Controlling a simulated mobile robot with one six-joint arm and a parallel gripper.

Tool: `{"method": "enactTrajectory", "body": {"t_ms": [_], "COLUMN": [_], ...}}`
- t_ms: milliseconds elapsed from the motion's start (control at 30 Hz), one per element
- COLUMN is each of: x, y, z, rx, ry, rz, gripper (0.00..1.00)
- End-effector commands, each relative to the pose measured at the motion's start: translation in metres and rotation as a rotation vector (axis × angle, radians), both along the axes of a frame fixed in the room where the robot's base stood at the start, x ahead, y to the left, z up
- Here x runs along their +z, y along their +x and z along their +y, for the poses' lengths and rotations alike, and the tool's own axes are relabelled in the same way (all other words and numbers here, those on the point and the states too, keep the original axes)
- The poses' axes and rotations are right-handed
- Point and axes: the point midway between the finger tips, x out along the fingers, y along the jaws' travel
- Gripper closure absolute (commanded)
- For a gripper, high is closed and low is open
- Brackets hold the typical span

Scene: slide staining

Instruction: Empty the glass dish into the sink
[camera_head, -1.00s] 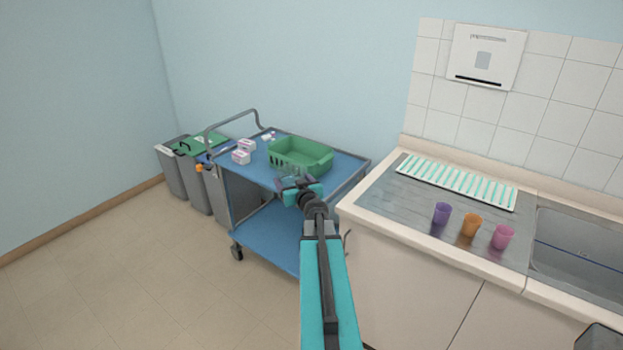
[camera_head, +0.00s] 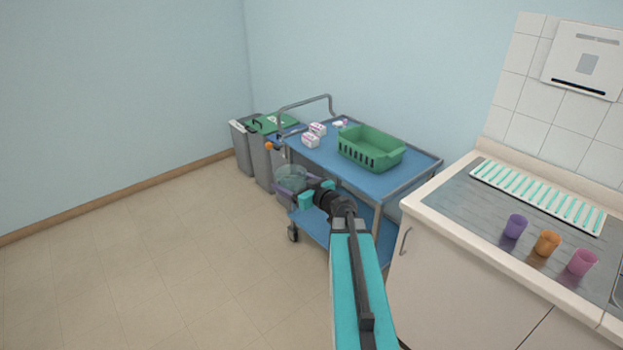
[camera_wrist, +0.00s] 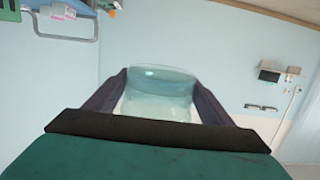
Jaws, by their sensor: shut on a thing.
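My gripper (camera_head: 297,187) is shut on a clear glass dish (camera_head: 291,177), in front of the left end of the blue trolley. In the wrist view the glass dish (camera_wrist: 160,92) sits between the two dark fingers (camera_wrist: 162,98) and looks pale and see-through. I cannot tell how much liquid is in it.
The blue trolley (camera_head: 360,180) holds a green basket (camera_head: 370,149) and small boxes (camera_head: 311,140). Grey bins (camera_head: 243,148) stand behind it. Purple (camera_head: 515,226), orange (camera_head: 547,243) and pink (camera_head: 582,262) cups and a white-and-teal rack (camera_head: 537,196) are on the counter. The floor at left is open.

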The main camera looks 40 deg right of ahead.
Motion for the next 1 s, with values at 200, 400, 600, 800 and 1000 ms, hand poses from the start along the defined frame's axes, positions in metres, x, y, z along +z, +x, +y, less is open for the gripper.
{"method": "enactTrajectory", "body": {"t_ms": [200,400,600,800,1000], "x": [-0.003,-0.005,-0.007,-0.009,-0.011], "y": [0.006,0.007,0.003,-0.006,-0.019], "z": [0.056,0.105,0.154,0.202,0.25], "rx": [0.137,0.262,0.388,0.517,0.65], "ry": [0.001,0.002,0.005,0.008,0.013], "rz": [-0.002,-0.004,-0.007,-0.011,-0.016], "gripper": [0.54,0.54,0.54,0.54,0.54]}}
